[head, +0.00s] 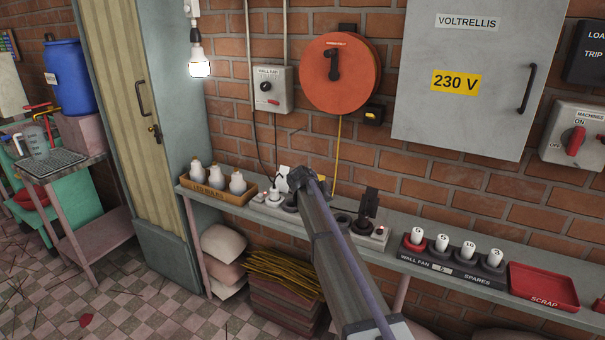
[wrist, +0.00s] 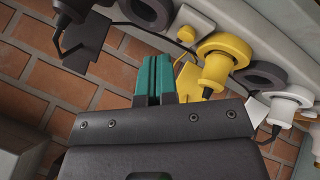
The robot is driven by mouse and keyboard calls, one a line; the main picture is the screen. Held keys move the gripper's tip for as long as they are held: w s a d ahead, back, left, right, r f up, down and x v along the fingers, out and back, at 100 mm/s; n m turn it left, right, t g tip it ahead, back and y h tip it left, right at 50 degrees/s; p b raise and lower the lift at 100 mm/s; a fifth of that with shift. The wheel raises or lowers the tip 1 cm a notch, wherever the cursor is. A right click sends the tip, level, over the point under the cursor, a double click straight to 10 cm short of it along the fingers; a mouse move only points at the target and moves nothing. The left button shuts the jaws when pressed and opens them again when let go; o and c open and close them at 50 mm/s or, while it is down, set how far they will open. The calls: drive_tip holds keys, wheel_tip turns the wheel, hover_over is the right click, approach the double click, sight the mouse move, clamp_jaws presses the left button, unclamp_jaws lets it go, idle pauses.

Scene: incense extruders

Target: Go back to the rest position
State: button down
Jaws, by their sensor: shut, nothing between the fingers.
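My gripper shows in the wrist view (wrist: 152,78) with its two green fingers together and nothing between them. It hangs close to the yellow plug (wrist: 215,70), which sits in a yellow round socket; I cannot tell whether they touch. In the head view my arm reaches up from the bottom to the shelf (head: 455,258) against the brick wall. Its end covers the middle of the socket row, and the fingers are hidden there. A white plug (wrist: 287,105) shows at the right of the wrist view, and a black plug with a dark tag (head: 369,203) stands right of my arm.
On the shelf, a bulb box (head: 215,195) stands at the left, and a spares rack (head: 453,266) and red scrap tray (head: 543,288) at the right. An orange reel (head: 340,85), wall fan switch (head: 270,90) and grey cabinet (head: 480,120) are on the wall. Cords hang down near my arm.

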drive_tip(key=s+d+r+g+y+p, duration=0.1)
drive_tip(key=s+g+y+p, duration=0.3)
drive_tip(key=s, duration=3.8)
drive_tip(key=shift+r+y+p, duration=0.25)
drive_tip(key=shift+y+p, duration=0.15)
drive_tip(key=shift+y, duration=0.6)
drive_tip(key=c, duration=1.8)
unclamp_jaws()
drive_tip(key=shift+d, duration=0.15)
